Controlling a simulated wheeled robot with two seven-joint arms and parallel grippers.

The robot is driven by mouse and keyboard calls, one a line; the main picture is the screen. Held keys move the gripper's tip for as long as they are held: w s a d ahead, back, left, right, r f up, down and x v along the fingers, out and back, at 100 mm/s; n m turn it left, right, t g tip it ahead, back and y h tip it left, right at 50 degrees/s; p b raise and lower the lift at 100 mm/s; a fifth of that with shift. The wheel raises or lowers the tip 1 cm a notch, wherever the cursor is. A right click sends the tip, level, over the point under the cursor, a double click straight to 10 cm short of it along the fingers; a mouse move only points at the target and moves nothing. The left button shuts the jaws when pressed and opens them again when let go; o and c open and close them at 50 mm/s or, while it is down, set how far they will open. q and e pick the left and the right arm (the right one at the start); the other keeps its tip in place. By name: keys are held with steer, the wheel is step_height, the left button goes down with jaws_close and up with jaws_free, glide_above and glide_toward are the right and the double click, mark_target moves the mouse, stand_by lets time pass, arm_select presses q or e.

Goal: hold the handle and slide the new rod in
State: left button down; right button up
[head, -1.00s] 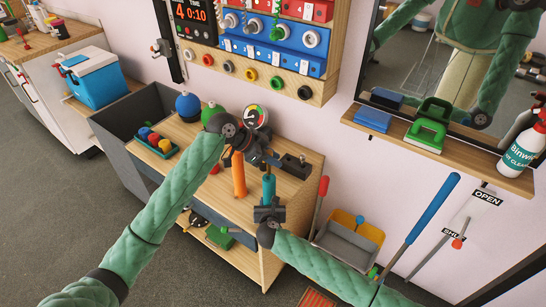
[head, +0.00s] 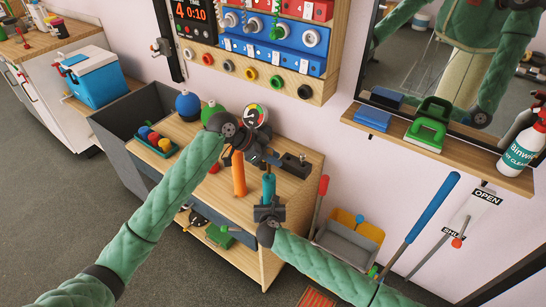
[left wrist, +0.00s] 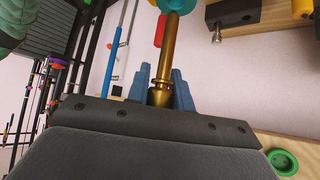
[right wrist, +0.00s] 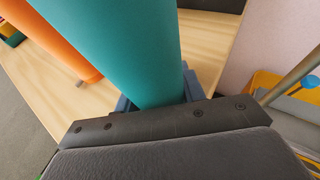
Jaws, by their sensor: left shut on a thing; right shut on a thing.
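My left gripper (left wrist: 160,90) is shut on a brass rod (left wrist: 171,50), held between its blue fingertips. The rod's far end points at a teal part at the top of the left wrist view; I cannot tell whether it is inside it. My right gripper (right wrist: 155,100) is shut on a thick teal handle (right wrist: 130,50). In the head view the teal handle (head: 268,186) stands upright in the right gripper (head: 268,203), just below the dark left gripper (head: 262,157). The brass rod is hard to make out there. An orange handle (head: 238,176) is just left of them.
The wooden workbench (head: 292,185) lies behind the grippers, with a round gauge (head: 256,115), a dark block (head: 293,165) and a tray of coloured knobs (head: 156,142). A red-handled tool (head: 322,187) and a grey dustpan (head: 344,242) are close on the right. A shelf (head: 450,148) juts out farther right.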

mark_target(273, 176)
arm_select(q)
steer(key=shift+f, duration=3.75)
arm_select(e)
steer(key=shift+s+f, duration=0.15)
steer(key=shift+f, duration=0.15)
arm_select(q)
steer(key=c, duration=1.1)
jaws_free()
steer(key=shift+c, duration=0.2)
steer(key=v, duration=1.2)
arm_select(e)
steer(key=o, duration=1.2)
steer(key=shift+c, duration=0.2)
steer(key=shift+o, duration=0.7)
steer(key=shift+r, duration=0.15)
